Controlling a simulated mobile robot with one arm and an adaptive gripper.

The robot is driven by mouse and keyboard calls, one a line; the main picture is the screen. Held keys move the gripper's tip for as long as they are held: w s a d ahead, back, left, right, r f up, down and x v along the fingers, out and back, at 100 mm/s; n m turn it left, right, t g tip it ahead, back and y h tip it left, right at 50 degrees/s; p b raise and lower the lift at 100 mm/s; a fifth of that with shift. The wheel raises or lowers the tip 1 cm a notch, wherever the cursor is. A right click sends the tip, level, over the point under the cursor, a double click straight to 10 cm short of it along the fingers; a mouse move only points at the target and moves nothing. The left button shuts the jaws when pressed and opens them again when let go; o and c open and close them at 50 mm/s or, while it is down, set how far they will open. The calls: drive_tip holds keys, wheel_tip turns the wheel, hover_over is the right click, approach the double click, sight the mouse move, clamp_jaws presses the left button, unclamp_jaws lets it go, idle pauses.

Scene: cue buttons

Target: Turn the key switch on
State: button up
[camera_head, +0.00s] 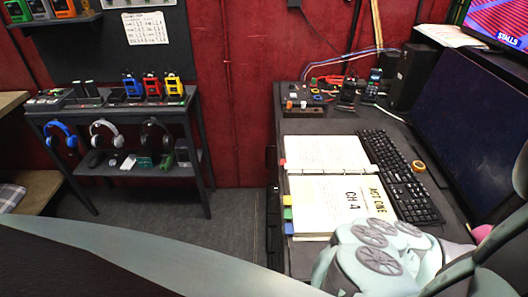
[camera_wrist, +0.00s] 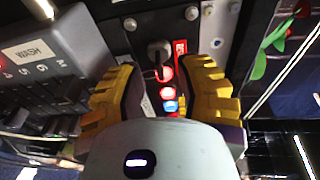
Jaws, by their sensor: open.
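In the wrist view my gripper (camera_wrist: 165,66) is open, with one yellow-padded finger on each side of a narrow control panel. Between and just beyond the fingertips is a dark knob (camera_wrist: 158,50) that looks like the key switch; its turned position is hard to tell. Below it in the picture are a lit red button (camera_wrist: 165,73), a second reddish one (camera_wrist: 168,92) and a blue one (camera_wrist: 170,106). The fingers hold nothing, and I cannot tell whether they touch the panel. My gripper and the key switch do not clearly show in the head view.
A grey box with labelled keys (camera_wrist: 50,65) stands close to the left finger in the wrist view. In the head view a desk holds an open binder (camera_head: 325,190), a keyboard (camera_head: 400,175) and a monitor (camera_head: 460,130). A shelf rack (camera_head: 190,125) with headphones stands at left.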

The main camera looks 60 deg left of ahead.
drive_tip(key=v, duration=1)
idle(0.3)
drive_tip(key=shift+r, duration=0.15)
idle(0.5)
